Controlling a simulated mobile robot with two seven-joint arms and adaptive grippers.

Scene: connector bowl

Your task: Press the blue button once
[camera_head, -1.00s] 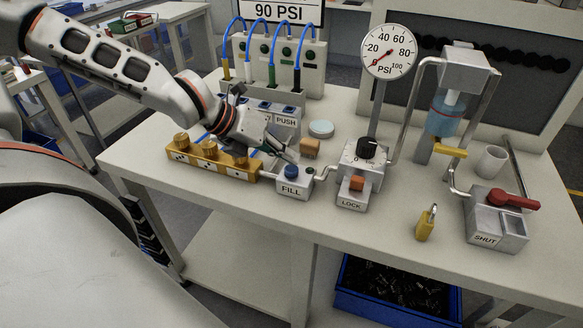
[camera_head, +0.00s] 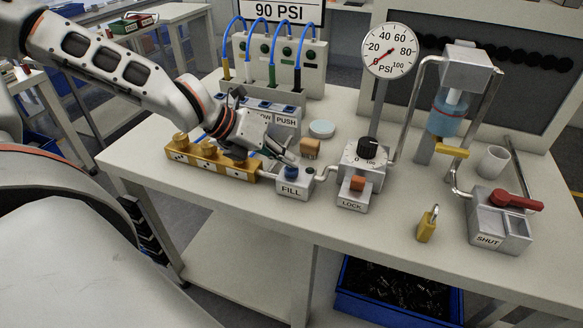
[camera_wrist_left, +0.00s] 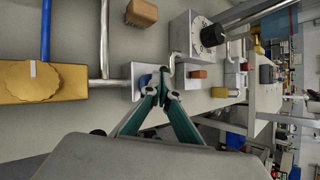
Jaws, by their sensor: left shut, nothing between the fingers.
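The blue button (camera_head: 291,172) sits on top of a small grey box labelled FILL (camera_head: 293,190) near the middle of the bench. My left gripper (camera_head: 291,157) is shut and empty, its tips pointing down just behind and above the button. In the left wrist view the shut fingertips (camera_wrist_left: 163,88) are close beside the blue button (camera_wrist_left: 145,80) and partly cover it. I cannot tell whether they touch it. My right gripper is not in view.
A brass manifold (camera_head: 213,160) lies left of the FILL box. A regulator with a black knob (camera_head: 368,148) and an orange LOCK button (camera_head: 357,183) stand to the right. The pressure gauge (camera_head: 391,50) is behind. A yellow padlock (camera_head: 428,224) lies farther right.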

